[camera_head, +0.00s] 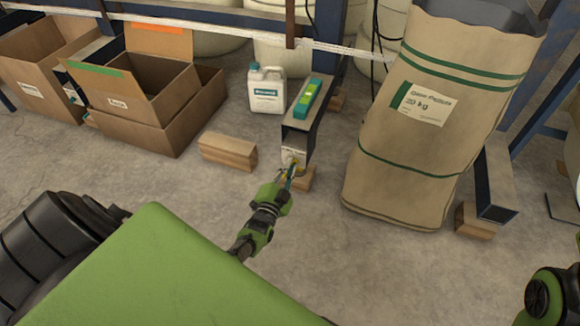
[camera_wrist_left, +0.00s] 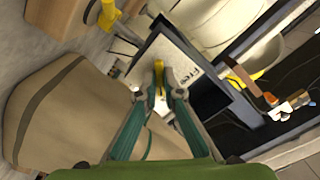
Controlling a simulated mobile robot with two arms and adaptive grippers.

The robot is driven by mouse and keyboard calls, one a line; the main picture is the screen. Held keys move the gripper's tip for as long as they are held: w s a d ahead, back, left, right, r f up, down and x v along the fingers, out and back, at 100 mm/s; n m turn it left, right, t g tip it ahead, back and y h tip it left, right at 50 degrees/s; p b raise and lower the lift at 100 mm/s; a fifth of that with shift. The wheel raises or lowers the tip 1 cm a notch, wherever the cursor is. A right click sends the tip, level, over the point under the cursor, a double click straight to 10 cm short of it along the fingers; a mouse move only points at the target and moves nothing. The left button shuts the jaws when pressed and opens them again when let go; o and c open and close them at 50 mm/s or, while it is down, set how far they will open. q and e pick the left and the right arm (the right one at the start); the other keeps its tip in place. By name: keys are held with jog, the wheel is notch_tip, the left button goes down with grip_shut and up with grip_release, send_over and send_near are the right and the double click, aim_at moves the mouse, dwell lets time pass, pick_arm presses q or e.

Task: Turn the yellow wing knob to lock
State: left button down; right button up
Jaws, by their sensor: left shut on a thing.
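The yellow wing knob (camera_wrist_left: 159,72) shows in the left wrist view on a pale plate. In the head view the plate (camera_head: 295,154) sits on the near end of a dark rectangular beam, and the knob is small and mostly hidden by my fingers. My left gripper (camera_head: 287,175) reaches that end from the lower left. In the left wrist view its two teal fingers (camera_wrist_left: 160,97) close around the knob from both sides. The knob's exact angle is hard to read.
A green level-like tool (camera_head: 308,97) lies on top of the beam. A wooden block (camera_head: 228,150) and a white jug (camera_head: 266,90) stand left of it. A large paper sack (camera_head: 415,130) stands right. Cardboard boxes (camera_head: 150,85) are at the left. The near floor is clear.

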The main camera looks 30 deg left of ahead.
pick_arm(q)
jog(key=shift+f, duration=0.1)
jog(key=c, duration=2.2)
grip_release()
jog(key=shift+s, duration=0.1)
jog(key=v, duration=0.7)
jog(key=shift+s+d, duration=0.1)
jog(key=shift+s, duration=0.1)
